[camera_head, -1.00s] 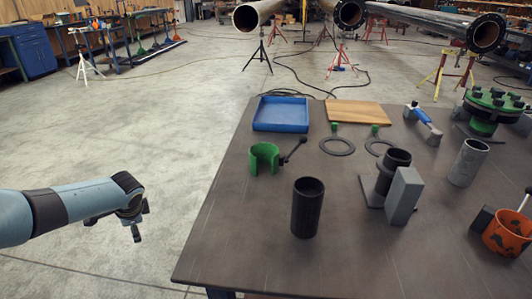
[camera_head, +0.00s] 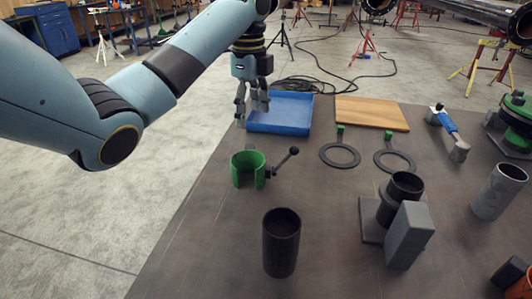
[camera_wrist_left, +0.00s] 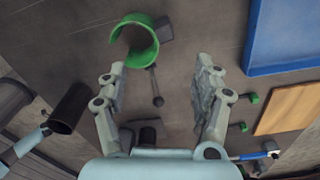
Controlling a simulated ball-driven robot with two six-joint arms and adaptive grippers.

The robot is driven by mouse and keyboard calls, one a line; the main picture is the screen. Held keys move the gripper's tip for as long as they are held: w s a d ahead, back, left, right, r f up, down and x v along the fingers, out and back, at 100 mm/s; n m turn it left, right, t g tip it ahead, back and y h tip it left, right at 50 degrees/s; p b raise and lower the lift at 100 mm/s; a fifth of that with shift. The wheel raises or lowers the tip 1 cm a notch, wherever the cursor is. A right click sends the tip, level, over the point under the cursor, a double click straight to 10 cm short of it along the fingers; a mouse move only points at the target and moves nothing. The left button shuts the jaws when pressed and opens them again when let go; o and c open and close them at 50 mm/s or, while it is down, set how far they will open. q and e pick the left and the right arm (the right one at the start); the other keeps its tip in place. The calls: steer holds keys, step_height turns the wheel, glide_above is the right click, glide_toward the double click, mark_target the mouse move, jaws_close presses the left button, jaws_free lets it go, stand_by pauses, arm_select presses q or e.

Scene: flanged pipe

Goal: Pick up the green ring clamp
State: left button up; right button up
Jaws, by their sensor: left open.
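The green ring clamp (camera_head: 241,178) stands on the dark table, near its left edge, with its open side up and a black ball-ended handle (camera_head: 282,164) sticking out to the right. In the left wrist view the ring clamp (camera_wrist_left: 152,48) lies just past the fingertips, towards the top of the picture. My left gripper (camera_head: 251,112) is open and empty, pointing down above and behind the clamp, beside the blue tray's left end. Its spread fingers also show in the left wrist view (camera_wrist_left: 160,68). My right gripper is not in view.
A blue tray (camera_head: 281,129) and a wooden board (camera_head: 372,113) lie at the back. Two black flat rings (camera_head: 340,163) with green tabs lie right of the clamp. A black cylinder (camera_head: 281,245) stands in front. A grey block (camera_head: 408,237) stands by a dark pipe.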

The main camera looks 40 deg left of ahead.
arm_select(q)
steer(key=b, duration=0.2)
glide_above(253, 170)
steer(key=f, duration=0.9)
steer(key=shift+w+a+f, duration=0.1)
steer(key=shift+w+f, duration=0.15)
steer(key=shift+f, duration=0.55)
steer(key=shift+c, duration=1.1)
steer(key=c, duration=1.1)
jaws_close()
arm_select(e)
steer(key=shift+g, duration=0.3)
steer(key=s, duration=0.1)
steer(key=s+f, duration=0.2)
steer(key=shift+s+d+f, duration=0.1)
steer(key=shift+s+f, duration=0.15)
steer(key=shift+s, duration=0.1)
